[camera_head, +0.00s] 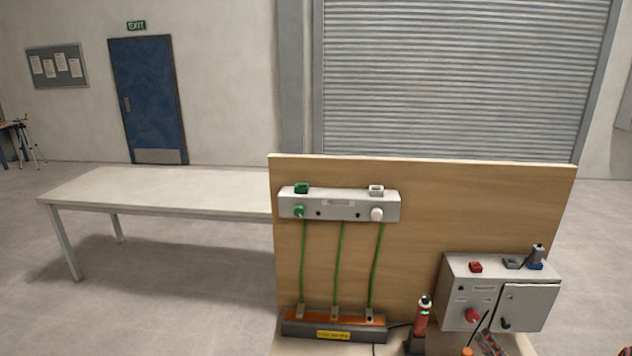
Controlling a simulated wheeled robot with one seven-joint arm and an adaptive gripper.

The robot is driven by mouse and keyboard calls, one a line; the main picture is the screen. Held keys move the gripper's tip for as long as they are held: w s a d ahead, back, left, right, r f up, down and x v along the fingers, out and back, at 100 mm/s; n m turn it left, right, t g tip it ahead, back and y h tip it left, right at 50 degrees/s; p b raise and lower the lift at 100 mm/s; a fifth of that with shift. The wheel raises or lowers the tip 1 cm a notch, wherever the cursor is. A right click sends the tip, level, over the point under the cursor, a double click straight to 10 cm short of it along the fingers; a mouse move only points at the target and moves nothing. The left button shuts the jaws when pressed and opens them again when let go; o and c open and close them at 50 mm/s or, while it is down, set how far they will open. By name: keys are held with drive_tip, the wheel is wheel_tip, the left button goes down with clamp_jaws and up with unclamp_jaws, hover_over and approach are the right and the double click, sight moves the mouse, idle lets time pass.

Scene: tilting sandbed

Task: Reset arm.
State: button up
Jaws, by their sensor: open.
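My arm and gripper do not show in the head view. A wooden board (480,205) stands upright ahead of me. It bears a grey bar (345,212) with a green knob (300,211), a white knob (377,214), and a green and a white block on top. Green cables (340,265) run down from the bar to an orange-topped block (320,328) with a yellow label. A grey control box (540,310) at right has a red knob (472,315) and a small door.
A red and black handheld device (421,318) stands upright before the board. Small red, grey and blue items lie on the control box. A long pale table (150,187) stands at left. A blue door (148,95) and shutter (460,80) are behind.

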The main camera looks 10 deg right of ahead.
drive_tip(key=w+a+r+n+g+h, duration=0.25)
drive_tip(key=w+a+r+g, duration=0.2)
drive_tip(key=r, duration=0.45)
drive_tip(key=s+a+r+n+g, duration=0.25)
drive_tip(key=a+r, duration=0.35)
drive_tip(key=a, duration=0.3)
drive_tip(key=s+a+r+n+g+y+b, duration=0.1)
drive_tip(key=s+a+n+g+y, duration=0.3)
drive_tip(key=s+a, duration=1.8)
drive_tip(key=shift+s+a, duration=0.2)
drive_tip(key=shift+s, duration=0.2)
